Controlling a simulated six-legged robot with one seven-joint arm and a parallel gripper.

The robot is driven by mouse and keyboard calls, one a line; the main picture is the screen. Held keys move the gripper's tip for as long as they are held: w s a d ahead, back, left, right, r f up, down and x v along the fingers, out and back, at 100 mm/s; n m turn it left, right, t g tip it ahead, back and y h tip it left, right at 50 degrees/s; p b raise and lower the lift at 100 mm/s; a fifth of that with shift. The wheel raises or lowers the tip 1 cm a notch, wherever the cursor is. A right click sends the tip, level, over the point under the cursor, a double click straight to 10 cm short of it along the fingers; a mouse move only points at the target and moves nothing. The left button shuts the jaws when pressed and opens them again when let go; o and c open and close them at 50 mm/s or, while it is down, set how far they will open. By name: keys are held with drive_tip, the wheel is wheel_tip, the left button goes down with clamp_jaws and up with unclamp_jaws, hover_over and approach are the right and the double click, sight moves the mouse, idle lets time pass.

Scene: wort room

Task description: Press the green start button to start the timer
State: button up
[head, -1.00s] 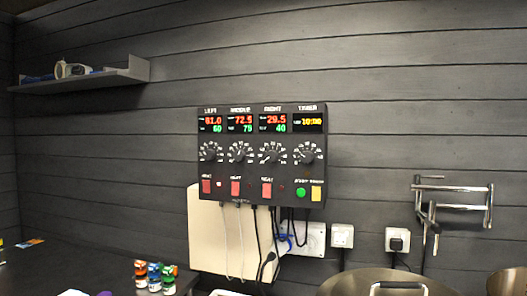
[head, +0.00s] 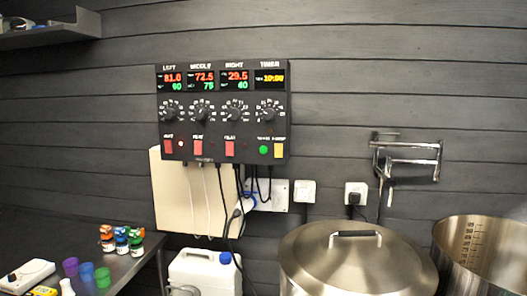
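The green start button (head: 263,150) is a small round button at the lower right of the black control panel (head: 222,138) on the wall. A yellow switch (head: 278,150) sits just right of it. Above them are the timer dial (head: 269,112) and the timer display (head: 270,78), which appears to read 10:00. Nothing covers the button. My gripper is not in view.
A lidded steel pot (head: 358,262) and an open steel pot (head: 482,258) stand below, to the right. A white jerrycan (head: 204,271) is beneath the panel. A dark table (head: 60,232) at left bears small bottles and cups. Cables hang under the panel.

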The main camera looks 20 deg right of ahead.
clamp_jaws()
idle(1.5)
